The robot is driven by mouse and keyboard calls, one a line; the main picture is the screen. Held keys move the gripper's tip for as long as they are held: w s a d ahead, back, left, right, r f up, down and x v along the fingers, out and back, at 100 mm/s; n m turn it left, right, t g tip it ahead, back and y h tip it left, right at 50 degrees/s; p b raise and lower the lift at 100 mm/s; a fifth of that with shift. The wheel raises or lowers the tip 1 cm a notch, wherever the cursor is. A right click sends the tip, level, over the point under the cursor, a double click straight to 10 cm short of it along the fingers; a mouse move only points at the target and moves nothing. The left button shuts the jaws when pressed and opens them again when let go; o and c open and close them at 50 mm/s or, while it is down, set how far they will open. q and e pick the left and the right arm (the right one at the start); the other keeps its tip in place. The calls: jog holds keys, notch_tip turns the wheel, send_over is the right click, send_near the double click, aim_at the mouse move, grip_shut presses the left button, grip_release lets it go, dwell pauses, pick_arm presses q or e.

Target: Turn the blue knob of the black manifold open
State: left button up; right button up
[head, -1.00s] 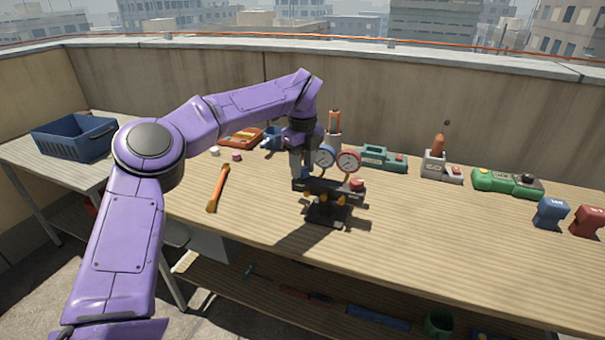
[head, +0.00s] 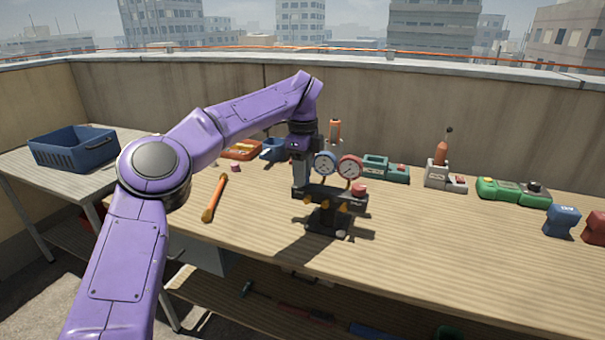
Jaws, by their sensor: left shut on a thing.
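The black manifold (head: 328,194) stands on a dark base on the wooden bench. It carries a blue-rimmed gauge (head: 325,164), a red-rimmed gauge (head: 350,167), a red knob (head: 360,188) on its right end and yellow fittings below. My left gripper (head: 301,188) points down over the manifold's left end, shut on the blue knob there. The jaws cover the knob, so its turn angle cannot be seen. My right gripper is out of view.
An orange-handled tool (head: 214,198) lies left of the manifold. Behind are an orange tray (head: 243,150), a teal device (head: 385,169) and a grey device (head: 440,176). A green device (head: 513,192) and a blue block (head: 562,221) stand right. The bench front right is clear.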

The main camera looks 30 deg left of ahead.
pick_arm(q)
jog(key=o, duration=1)
jog(key=shift+o, duration=0.2)
notch_tip(320, 180, up, 11)
jog(key=p, duration=0.4)
jog(key=shift+f, duration=0.15)
